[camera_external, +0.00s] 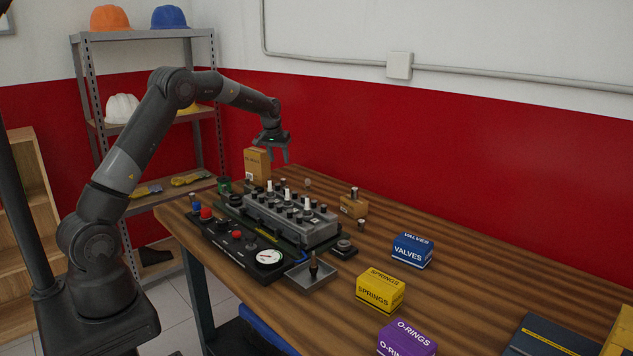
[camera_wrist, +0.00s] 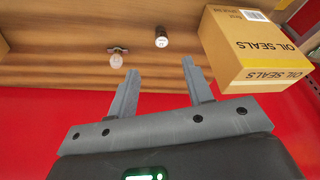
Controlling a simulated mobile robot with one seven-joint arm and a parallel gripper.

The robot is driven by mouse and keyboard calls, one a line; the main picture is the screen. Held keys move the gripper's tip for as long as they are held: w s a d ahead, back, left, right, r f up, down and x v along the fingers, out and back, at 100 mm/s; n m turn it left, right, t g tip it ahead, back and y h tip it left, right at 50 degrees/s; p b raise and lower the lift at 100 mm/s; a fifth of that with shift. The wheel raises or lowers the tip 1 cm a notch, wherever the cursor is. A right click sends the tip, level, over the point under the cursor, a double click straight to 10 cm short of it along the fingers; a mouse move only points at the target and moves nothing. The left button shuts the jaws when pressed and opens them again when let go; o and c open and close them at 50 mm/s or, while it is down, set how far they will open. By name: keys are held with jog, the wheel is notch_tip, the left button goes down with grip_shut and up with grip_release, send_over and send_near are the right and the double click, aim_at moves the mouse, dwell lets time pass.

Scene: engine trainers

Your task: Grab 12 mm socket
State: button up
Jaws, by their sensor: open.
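My gripper (camera_external: 278,158) is open and empty above the far end of the bench, its fingers pointing down beside the oil seals box. In the wrist view its two fingers (camera_wrist: 160,75) are spread with nothing between them. A small dark cylinder with a pale marked end (camera_wrist: 161,37), like a socket, stands on the bench beyond the fingertips. I cannot read its size. A small pale piece with a dark crossbar (camera_wrist: 117,57) is to its left, close to the left fingertip in the picture. Small metal cylinders (camera_external: 361,225) also stand right of the engine trainer.
The oil seals box (camera_wrist: 258,50) is close by the right finger. The engine trainer (camera_external: 290,222) with upright pegs fills the bench's middle left. Valves (camera_external: 412,251), springs (camera_external: 380,292) and O-rings (camera_external: 407,338) boxes stand nearer. The red wall (camera_external: 450,160) borders the bench.

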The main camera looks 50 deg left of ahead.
aim_at(283, 180)
jog(key=x, duration=1.2)
jog(key=shift+w+a, duration=0.15)
jog(key=shift+a, duration=0.05)
jog(key=shift+r, duration=0.1)
jog(key=shift+c, duration=0.4)
grip_shut()
jog(key=shift+r, duration=0.1)
